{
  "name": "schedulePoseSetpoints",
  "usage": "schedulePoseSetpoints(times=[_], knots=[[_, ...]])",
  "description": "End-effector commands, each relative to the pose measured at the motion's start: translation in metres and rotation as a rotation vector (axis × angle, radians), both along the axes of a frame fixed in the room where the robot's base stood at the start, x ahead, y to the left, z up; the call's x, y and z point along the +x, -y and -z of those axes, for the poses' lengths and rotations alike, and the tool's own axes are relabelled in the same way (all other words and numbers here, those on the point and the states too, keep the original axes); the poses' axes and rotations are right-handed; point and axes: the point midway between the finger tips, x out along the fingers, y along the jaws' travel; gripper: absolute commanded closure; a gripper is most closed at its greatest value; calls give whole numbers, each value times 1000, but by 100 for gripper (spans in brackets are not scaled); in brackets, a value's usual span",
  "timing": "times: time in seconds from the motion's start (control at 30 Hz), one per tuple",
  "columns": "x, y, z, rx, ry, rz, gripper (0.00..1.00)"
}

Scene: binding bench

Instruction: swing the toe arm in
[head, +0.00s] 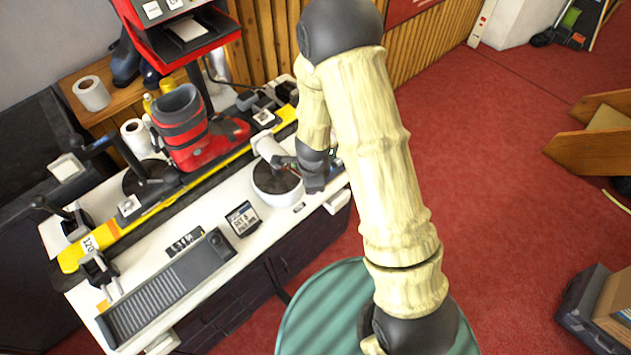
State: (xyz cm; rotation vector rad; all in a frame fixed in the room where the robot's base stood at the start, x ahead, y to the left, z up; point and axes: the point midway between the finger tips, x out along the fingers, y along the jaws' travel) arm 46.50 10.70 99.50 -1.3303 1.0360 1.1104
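A red and black ski boot (183,130) stands on a long yellow ski (150,212) on the bench, its red toe (232,131) pointing right. Just right of the toe, a pale rounded arm-like piece (266,146) reaches down towards a round dark-topped, white-sided base (277,186). I cannot tell for sure that this is the toe arm. My gripper (284,164) is at this piece, over the base, coming in from the right. Its fingers are small and partly hidden, so I cannot tell whether they touch or grip it.
The white bench top (215,218) holds a small display (242,218) and a ribbed grey tray (165,285). Black clamps (97,268) line the ski's left end. A red machine (180,35) stands behind the boot. Paper rolls (91,93) are at the back left.

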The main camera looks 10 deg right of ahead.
Motion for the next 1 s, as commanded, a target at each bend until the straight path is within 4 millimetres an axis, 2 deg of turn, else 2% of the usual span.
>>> schedulePoseSetpoints(times=[0.03,0.47,0.5,0.6,0.87,1.0], knots=[[5,-3,-4,3,14,-10,100],[5,-4,-4,3,14,-20,100],[5,-4,-4,3,14,-20,62],[5,-4,-3,3,12,-19,45],[3,-3,-2,2,6,-18,45],[1,-3,-8,1,6,-19,45]])
